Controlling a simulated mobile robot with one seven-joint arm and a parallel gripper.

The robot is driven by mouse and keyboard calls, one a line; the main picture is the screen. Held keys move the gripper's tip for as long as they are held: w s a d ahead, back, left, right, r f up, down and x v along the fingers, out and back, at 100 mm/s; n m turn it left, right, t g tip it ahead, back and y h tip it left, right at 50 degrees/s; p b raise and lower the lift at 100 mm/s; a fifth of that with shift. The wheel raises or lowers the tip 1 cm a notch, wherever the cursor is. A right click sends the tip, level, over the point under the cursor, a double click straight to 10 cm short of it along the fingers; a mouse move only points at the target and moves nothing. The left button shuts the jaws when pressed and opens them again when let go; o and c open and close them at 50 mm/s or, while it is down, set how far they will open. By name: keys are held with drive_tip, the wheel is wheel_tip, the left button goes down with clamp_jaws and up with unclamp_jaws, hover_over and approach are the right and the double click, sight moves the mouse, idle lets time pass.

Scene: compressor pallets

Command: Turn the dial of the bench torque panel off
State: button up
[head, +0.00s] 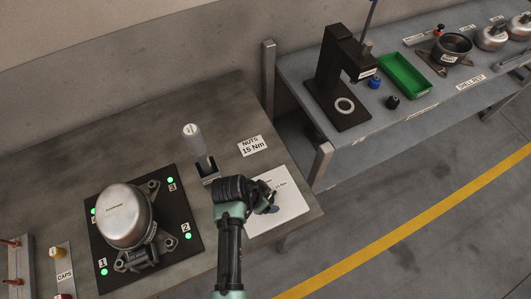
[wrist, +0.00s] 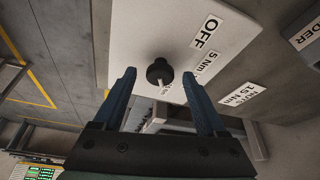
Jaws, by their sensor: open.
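The bench torque panel (head: 292,204) is a white plate at the bench's right end, partly hidden by my gripper (head: 270,207) in the head view. In the wrist view the panel (wrist: 130,30) carries a round black dial (wrist: 159,71) with a white pointer mark. The mark points down toward the lowest label, partly hidden, away from the OFF label (wrist: 208,31); a 5 Nm label (wrist: 205,61) lies between. My gripper (wrist: 158,79) is open and empty, its blue fingers on either side of the dial in the picture. I cannot tell whether they touch it.
A grey-handled tool (head: 195,145) stands upright in a holder left of the panel. A compressor (head: 126,215) sits on a black plate with green lights. A NUTS 15 Nm sign (head: 252,146) lies behind the panel. A second bench (head: 430,97) stands to the right.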

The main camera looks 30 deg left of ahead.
clamp_jaws()
idle(0.3)
